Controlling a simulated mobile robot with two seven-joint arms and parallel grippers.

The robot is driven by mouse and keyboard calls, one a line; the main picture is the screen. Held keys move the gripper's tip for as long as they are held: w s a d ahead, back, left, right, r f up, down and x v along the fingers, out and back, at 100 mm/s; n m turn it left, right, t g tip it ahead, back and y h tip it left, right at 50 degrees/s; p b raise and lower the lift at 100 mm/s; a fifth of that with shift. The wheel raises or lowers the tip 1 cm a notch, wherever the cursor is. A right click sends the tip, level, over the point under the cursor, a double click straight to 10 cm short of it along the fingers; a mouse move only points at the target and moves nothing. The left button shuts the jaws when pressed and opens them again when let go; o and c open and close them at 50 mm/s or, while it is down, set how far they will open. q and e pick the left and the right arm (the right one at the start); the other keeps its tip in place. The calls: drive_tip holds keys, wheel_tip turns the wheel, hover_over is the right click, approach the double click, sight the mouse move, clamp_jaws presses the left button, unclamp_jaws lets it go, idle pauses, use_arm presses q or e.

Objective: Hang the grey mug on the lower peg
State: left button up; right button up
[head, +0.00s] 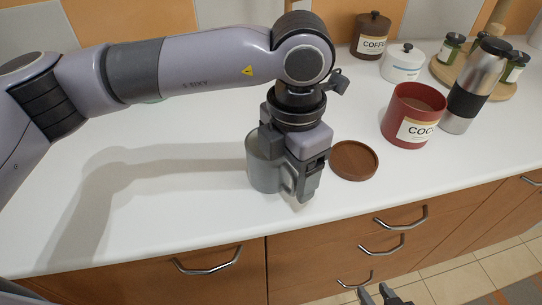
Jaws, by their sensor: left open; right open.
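The grey mug (262,164) stands upright on the white counter, left of my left gripper (304,194). Its handle is on the gripper side and is partly hidden by the gripper. My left gripper points down at the handle, open; I cannot tell whether the handle is between its fingers. My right gripper (382,296) is open at the bottom edge, below the counter front. I cannot make out the lower peg in this view.
A round brown wooden disc (354,161) lies right of the gripper. A red canister (396,125), a steel tumbler (478,85), a white jar (401,65), a brown canister (370,33) and a round wooden tray (440,69) with small jars stand beyond. The counter's left is clear.

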use_arm(q)
drive_tip(key=shift+f, duration=0.6)
drive_tip(key=shift+r, duration=0.1)
drive_tip(key=c, duration=1.3)
